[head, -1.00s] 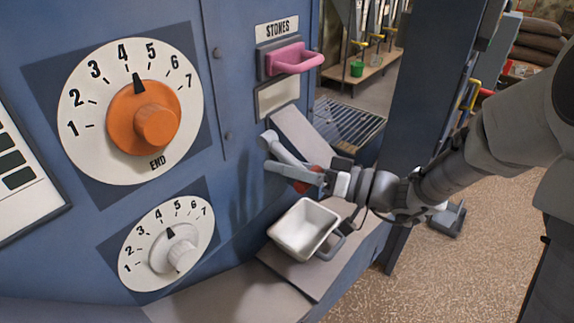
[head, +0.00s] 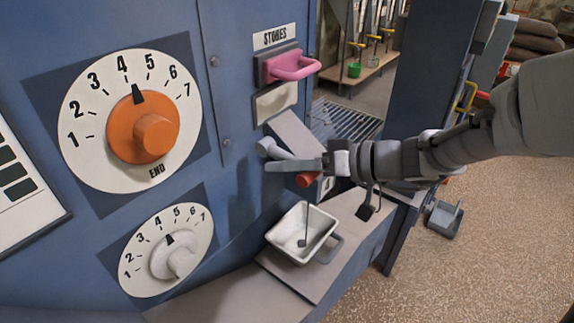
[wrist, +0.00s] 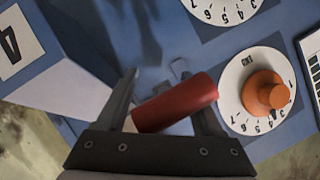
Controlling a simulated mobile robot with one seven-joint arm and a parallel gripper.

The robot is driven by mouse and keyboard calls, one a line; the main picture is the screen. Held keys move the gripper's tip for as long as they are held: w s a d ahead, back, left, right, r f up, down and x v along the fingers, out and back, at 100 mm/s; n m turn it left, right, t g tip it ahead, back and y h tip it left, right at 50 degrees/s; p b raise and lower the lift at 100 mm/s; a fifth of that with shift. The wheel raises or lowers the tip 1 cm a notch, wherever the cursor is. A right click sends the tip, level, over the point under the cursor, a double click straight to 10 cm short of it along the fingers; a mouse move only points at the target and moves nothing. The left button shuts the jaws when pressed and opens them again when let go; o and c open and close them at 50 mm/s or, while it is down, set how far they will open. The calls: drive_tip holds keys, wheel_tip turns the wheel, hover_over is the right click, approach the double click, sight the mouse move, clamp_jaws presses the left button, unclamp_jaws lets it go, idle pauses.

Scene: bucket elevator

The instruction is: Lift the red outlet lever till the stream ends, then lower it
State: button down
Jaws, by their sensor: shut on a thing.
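The red outlet lever (head: 308,180) sticks out below the sloping chute on the blue machine. In the wrist view the red lever (wrist: 175,103) lies slantwise between the two fingers. My gripper (head: 292,160) is shut on it, partly hiding it in the head view; it also shows in the wrist view (wrist: 168,90). A thin dark stream (head: 307,222) falls into the white bin (head: 274,237) under the outlet. A small dark patch lies on the bin's floor.
A pink handle (head: 295,68) under the STONES label is above the outlet. An orange dial (head: 154,135) and a white dial (head: 181,263) are on the panel to the left. The bin stands on a grey ledge (head: 325,277). A grey scoop (head: 444,219) is at the right.

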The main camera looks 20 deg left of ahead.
sight(289, 155)
wheel_tip(289, 155, up, 2)
drive_tip(key=h+p, duration=0.1)
drive_tip(key=g+h+p, duration=0.1)
drive_tip(key=shift+s+r+h+p, duration=0.15)
drive_tip(key=shift+h+p, duration=0.15)
drive_tip(key=shift+r+m+g+h+p, duration=0.35)
drive_tip(key=shift+h+p, duration=0.1)
drive_tip(key=shift+h, duration=0.55)
drive_tip(key=shift+a+r+b, duration=0.15)
drive_tip(key=shift+r+b, duration=0.3)
drive_tip(key=shift+b, duration=0.15)
drive_tip(key=shift+r, duration=0.1)
